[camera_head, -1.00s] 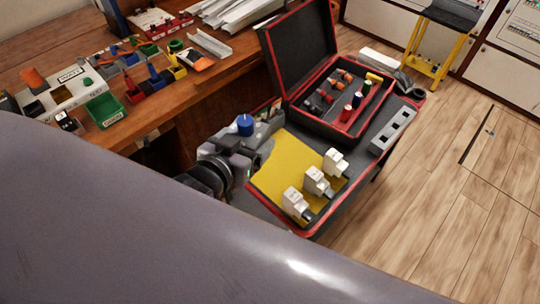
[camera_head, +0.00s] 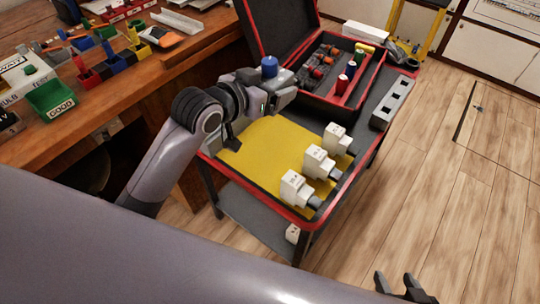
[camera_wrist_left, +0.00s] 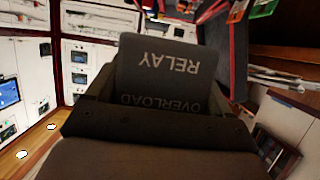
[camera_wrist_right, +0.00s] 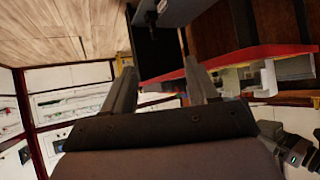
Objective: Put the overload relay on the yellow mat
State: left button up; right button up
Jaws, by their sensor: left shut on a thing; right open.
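The overload relay (camera_wrist_left: 160,70) is a dark grey block with its name in pale letters, upside down in the left wrist view. My left gripper (camera_head: 280,88) is shut on it; a blue round cap shows above the jaws in the head view. They are above the cart, beyond the mat's far left edge and near the open case. The yellow mat (camera_head: 255,150) lies on the cart top, its left and middle bare. My right gripper (camera_head: 405,289) is open and empty at the bottom of the head view, well off the cart; its fingers also show in the right wrist view (camera_wrist_right: 162,90).
Several white breakers, one of them (camera_head: 318,162), stand in a row along the mat's right side. An open black and red case (camera_head: 345,95) stands behind the mat. A grey slotted bar (camera_head: 393,103) lies right of it. A wooden bench with bins (camera_head: 50,98) is at left.

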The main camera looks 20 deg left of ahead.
pick_arm(q)
jog(key=shift+w+f, duration=0.15)
jog(key=shift+w, duration=0.05)
notch_tip(320, 180, down, 14)
jog(key=b, duration=0.5)
jog(key=shift+f, duration=0.7)
notch_tip(320, 180, down, 4)
jog(key=shift+f+b, duration=0.1)
jog(key=shift+b, duration=0.75)
pick_arm(e)
jog(key=shift+n+t+y, duration=0.3)
jog(key=shift+t+y, duration=0.2)
jog(key=a, duration=0.1)
jog(key=w+a+f, duration=0.1)
jog(key=a, duration=0.1)
jog(key=shift+w+a+f, duration=0.15)
jog(key=shift+w+f, duration=0.1)
jog(key=shift+w, duration=0.15)
